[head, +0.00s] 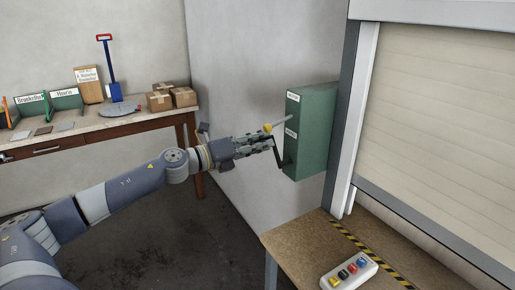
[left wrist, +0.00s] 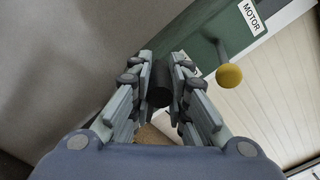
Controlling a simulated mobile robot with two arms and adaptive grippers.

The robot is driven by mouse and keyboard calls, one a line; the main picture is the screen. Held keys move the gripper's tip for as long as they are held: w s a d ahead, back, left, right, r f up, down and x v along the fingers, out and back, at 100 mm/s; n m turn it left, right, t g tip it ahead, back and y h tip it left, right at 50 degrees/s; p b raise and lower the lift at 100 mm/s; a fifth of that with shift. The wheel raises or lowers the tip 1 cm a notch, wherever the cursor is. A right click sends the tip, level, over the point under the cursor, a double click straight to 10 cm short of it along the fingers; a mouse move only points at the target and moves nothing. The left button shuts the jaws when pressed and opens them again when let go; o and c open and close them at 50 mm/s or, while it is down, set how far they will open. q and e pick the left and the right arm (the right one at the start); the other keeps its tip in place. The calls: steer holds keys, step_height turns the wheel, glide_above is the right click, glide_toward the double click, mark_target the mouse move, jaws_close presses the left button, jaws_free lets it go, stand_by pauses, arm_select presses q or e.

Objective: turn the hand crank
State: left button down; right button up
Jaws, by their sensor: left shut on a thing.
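The hand crank (head: 279,157) is a black arm on the left face of the green box (head: 312,133) beside the shutter. My left gripper (head: 269,144) reaches it from the left and is shut on its black grip. In the left wrist view the dark crank grip (left wrist: 159,86) stands between the two fingers (left wrist: 161,84). The fingers partly hide the grip and the crank arm. My right gripper is in neither view.
A grey lever with a yellow knob (head: 268,128) sticks out of the box just above my left fingers. A workbench (head: 130,121) stands at the back left. A lower table (head: 300,243) with a button box (head: 349,274) is at the front right.

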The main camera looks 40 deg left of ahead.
arm_select(q)
steer(key=shift+s+d+m, duration=0.2)
steer(key=shift+d+m, duration=0.35)
steer(key=shift+m, duration=0.25)
steer(key=c, duration=1.5)
jaws_free()
steer(key=shift+s+d+b, duration=0.1)
steer(key=shift+b, duration=0.2)
steer(key=shift+r, duration=0.1)
steer(key=shift+a, duration=0.2)
steer(key=shift+v, duration=5.9)
